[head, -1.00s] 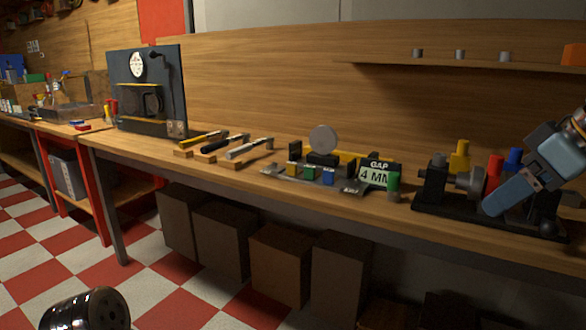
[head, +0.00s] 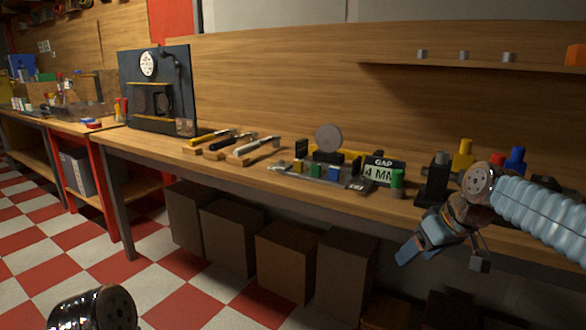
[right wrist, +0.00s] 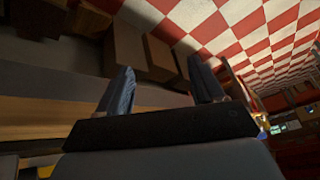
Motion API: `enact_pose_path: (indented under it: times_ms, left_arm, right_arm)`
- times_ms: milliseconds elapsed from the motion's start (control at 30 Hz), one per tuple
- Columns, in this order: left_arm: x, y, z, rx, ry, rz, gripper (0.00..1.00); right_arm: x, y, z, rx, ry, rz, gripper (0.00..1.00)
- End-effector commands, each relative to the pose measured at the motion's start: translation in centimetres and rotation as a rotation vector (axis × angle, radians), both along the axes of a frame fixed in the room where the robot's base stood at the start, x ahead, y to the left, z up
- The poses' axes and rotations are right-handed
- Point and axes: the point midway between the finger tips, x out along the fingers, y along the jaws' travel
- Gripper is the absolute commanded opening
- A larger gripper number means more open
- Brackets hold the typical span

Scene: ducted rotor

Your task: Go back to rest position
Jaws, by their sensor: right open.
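My right gripper (head: 442,257) is open and empty in the head view, at the front edge of the workbench (head: 225,172), with its fingers pointing down and spread. The right wrist view shows its two blue fingers (right wrist: 161,66) well apart with nothing between them. They point toward the boxes and checkered floor. My right arm partly covers the dark fixture (head: 434,185) at the right of the bench. My left gripper is not in view. Only a shiny dark part of my own body shows at the bottom left.
Red (head: 497,159), yellow (head: 463,158) and blue (head: 515,159) posts stand behind my right arm. Boxes (head: 285,262) stand under the bench. The checkered floor in front is clear.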

Motion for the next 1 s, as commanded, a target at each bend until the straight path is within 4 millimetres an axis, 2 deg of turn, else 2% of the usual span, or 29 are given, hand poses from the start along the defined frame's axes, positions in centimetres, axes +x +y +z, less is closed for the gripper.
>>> enact_pose_path:
  times_ms: [33, 133, 167, 200, 267, 300, 367, 400, 467, 500, 600, 733, 833, 1000]
  left_arm:
    - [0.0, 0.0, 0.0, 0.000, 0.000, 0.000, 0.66]
    - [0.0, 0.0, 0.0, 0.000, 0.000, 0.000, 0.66]
    - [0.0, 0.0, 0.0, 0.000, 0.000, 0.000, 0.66]
    - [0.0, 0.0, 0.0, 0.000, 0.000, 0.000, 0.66]
    - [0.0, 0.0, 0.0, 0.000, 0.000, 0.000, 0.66]
    - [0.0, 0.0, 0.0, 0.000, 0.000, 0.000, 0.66]
    - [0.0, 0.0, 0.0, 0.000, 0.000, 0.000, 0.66]
    - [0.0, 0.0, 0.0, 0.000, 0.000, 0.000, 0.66]
    - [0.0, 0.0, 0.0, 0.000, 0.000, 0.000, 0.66]
    - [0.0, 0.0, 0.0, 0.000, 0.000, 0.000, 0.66]
    - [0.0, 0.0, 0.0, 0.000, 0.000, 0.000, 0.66]
    - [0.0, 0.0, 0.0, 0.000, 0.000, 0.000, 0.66]
    - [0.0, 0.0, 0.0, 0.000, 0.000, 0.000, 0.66]
    - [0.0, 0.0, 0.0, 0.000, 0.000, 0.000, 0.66]
  right_arm:
    - [1.0, 1.1, -4.1, 0.011, 0.042, -0.011, 0.67]
    - [2.1, 3.4, -12.6, 0.039, 0.109, -0.053, 0.67]
    - [2.1, 4.1, -15.1, 0.047, 0.127, -0.066, 0.67]
    - [1.8, 5.1, -18.5, 0.059, 0.154, -0.086, 0.67]
    - [0.9, 6.5, -23.5, 0.076, 0.195, -0.118, 0.67]
    - [-0.1, 7.5, -26.8, 0.087, 0.222, -0.139, 0.67]
    - [-2.2, 8.9, -31.5, 0.104, 0.265, -0.173, 0.67]
    - [-4.0, 9.8, -34.4, 0.113, 0.294, -0.196, 0.67]
    - [-7.0, 11.1, -38.4, 0.127, 0.338, -0.234, 0.67]
    - [-9.2, 11.9, -40.7, 0.136, 0.365, -0.258, 0.67]
    - [-14.6, 13.4, -44.8, 0.153, 0.426, -0.315, 0.67]
    - [-20.0, 14.6, -47.4, 0.166, 0.479, -0.370, 0.67]
    - [-22.2, 15.0, -48.1, 0.170, 0.499, -0.394, 0.67]
    - [-22.8, 15.1, -48.3, 0.173, 0.501, -0.404, 0.67]
